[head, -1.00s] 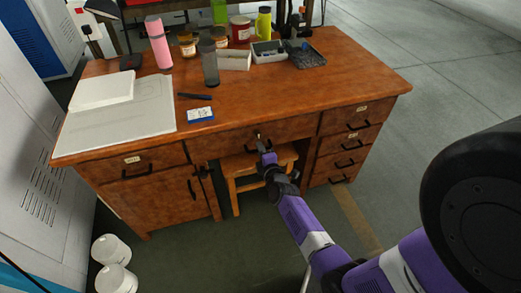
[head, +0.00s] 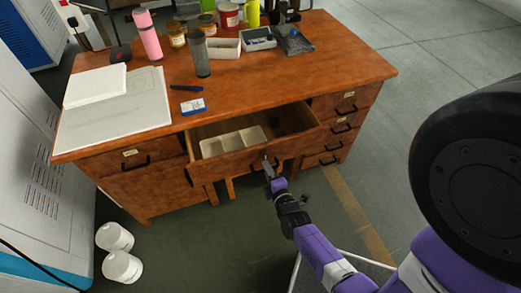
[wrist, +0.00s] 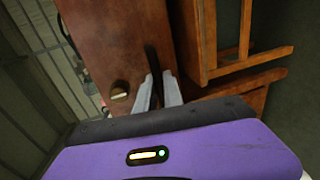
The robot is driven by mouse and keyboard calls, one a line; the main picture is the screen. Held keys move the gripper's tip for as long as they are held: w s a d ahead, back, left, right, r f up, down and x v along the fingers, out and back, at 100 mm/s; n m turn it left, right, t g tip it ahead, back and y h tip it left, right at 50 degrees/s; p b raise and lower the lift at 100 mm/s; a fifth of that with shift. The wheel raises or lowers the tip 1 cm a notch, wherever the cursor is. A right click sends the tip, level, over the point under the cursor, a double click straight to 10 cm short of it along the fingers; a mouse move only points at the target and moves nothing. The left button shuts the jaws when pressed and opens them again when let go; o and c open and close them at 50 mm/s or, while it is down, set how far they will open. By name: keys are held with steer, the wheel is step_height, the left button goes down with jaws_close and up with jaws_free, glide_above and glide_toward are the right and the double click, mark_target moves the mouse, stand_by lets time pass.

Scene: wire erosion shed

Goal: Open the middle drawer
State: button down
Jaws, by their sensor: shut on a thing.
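The wooden desk (head: 285,83) has a middle drawer (head: 240,155) under its top, and that drawer stands pulled well out. A pale divided tray (head: 234,141) lies inside it. My gripper (head: 268,170) is at the drawer front, shut on its dark handle. In the wrist view, the fingers of my gripper (wrist: 158,90) close around the black handle (wrist: 152,58) on the brown drawer front (wrist: 110,40). A round knob or lock with a pale label (wrist: 119,90) sits beside the handle.
A wooden stool (head: 231,188) stands under the drawer. Side drawers (head: 335,130) on the right and a left drawer (head: 130,153) are shut. Bottles, jars and trays stand at the back of the desktop. Two white tubs (head: 122,266) stand on the floor at left.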

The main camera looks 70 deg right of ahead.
steer(key=f+v, duration=0.1)
steer(key=v, duration=0.6)
steer(key=shift+s+a+f+p, duration=0.25)
steer(key=shift+s+a+p, duration=0.1)
steer(key=shift+p, duration=0.1)
steer(key=c, duration=1.7)
jaws_free()
steer(key=shift+c, duration=0.2)
steer(key=v, duration=0.7)
steer(key=shift+s+a, duration=0.25)
